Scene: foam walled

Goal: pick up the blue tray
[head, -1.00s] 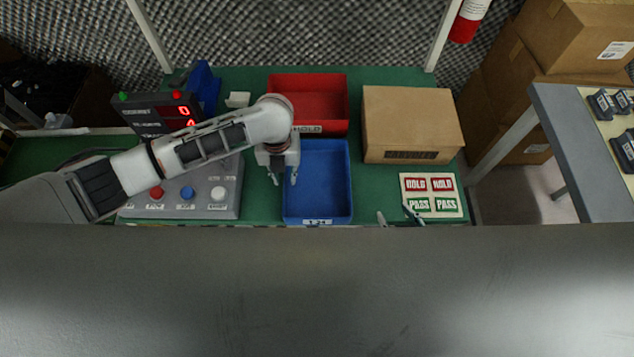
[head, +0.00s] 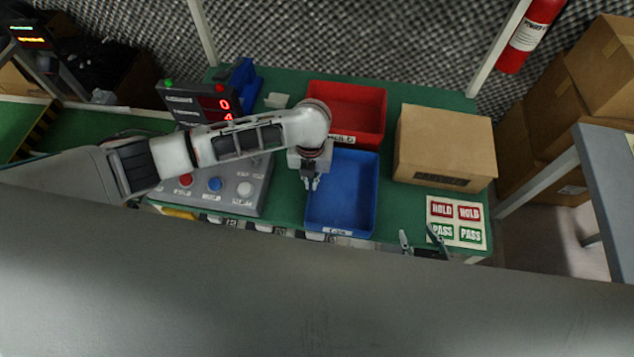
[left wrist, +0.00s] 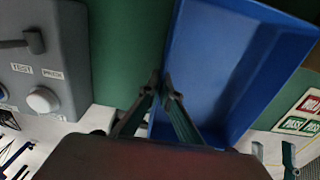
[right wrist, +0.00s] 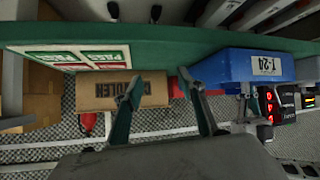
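The blue tray (head: 341,208) lies on the green bench, open side up and empty. It fills the right of the left wrist view (left wrist: 212,70); its labelled end shows in the right wrist view (right wrist: 240,68). My left gripper (head: 311,184) is at the tray's left wall, its fingertips (left wrist: 161,80) drawn close together with the rim between them. It appears shut on that wall. My right gripper (head: 421,236) is at the bench's front edge, right of the tray and apart from it. Its fingers (right wrist: 160,88) are spread and empty.
A red tray (head: 346,108) sits right behind the blue one. A cardboard box (head: 444,145) and a HOLD/PASS card (head: 456,222) lie to the right. A grey button panel (head: 225,187) and a counter display (head: 200,105) stand to the left.

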